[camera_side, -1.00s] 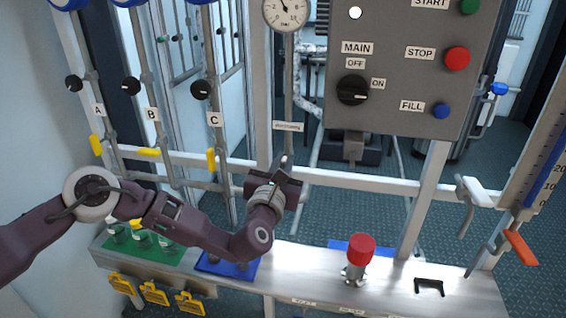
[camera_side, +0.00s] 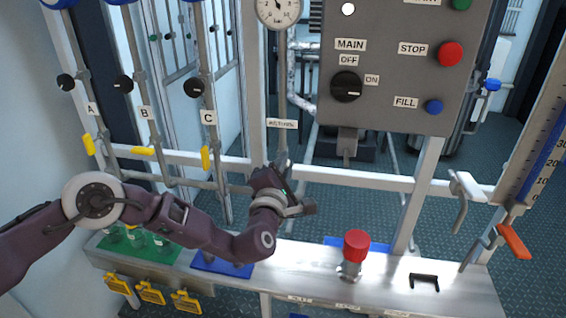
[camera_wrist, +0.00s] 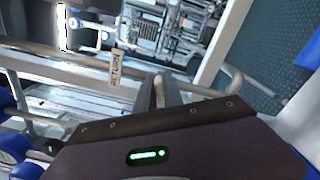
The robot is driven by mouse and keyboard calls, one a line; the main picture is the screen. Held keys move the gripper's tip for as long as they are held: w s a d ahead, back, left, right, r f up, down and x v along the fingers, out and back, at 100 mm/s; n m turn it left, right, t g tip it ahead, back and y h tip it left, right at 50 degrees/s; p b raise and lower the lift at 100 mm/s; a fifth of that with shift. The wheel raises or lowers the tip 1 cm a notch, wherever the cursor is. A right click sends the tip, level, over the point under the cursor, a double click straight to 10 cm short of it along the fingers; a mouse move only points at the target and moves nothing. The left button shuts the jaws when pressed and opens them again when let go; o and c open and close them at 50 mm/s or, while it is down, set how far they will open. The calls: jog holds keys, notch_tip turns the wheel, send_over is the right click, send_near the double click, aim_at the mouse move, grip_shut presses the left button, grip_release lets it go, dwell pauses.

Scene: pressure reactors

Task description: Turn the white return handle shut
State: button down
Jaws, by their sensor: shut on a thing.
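My gripper (camera_side: 284,166) is at the vertical pipe below the small white label (camera_side: 282,124) in the side view. In the wrist view this label (camera_wrist: 117,68) reads RETURN, just left of my fingertips (camera_wrist: 165,92). My gripper is shut on the white return handle, a pale piece of which (camera_wrist: 158,92) shows between the fingers. The rest of the handle is hidden by my gripper, so its exact angle cannot be told. The wrist is tilted, with its body on the near side of the pipe.
A grey control box (camera_side: 390,70) hangs above right. A red-capped valve (camera_side: 356,246) and a black bracket (camera_side: 424,282) stand on the bench (camera_side: 320,270). Yellow levers (camera_side: 143,151) are at left; another white lever (camera_side: 466,187) and an orange lever (camera_side: 513,241) are at right.

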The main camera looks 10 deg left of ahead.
jog(key=m, duration=0.2)
jog(key=f+m, duration=0.1)
jog(key=m, duration=0.2)
jog(key=shift+d+m, duration=0.1)
jog(key=shift+m, duration=0.2)
dwell(0.5)
jog(key=c, duration=1.5)
grip_release()
jog(key=shift+o, duration=0.2)
jog(key=s, duration=0.7)
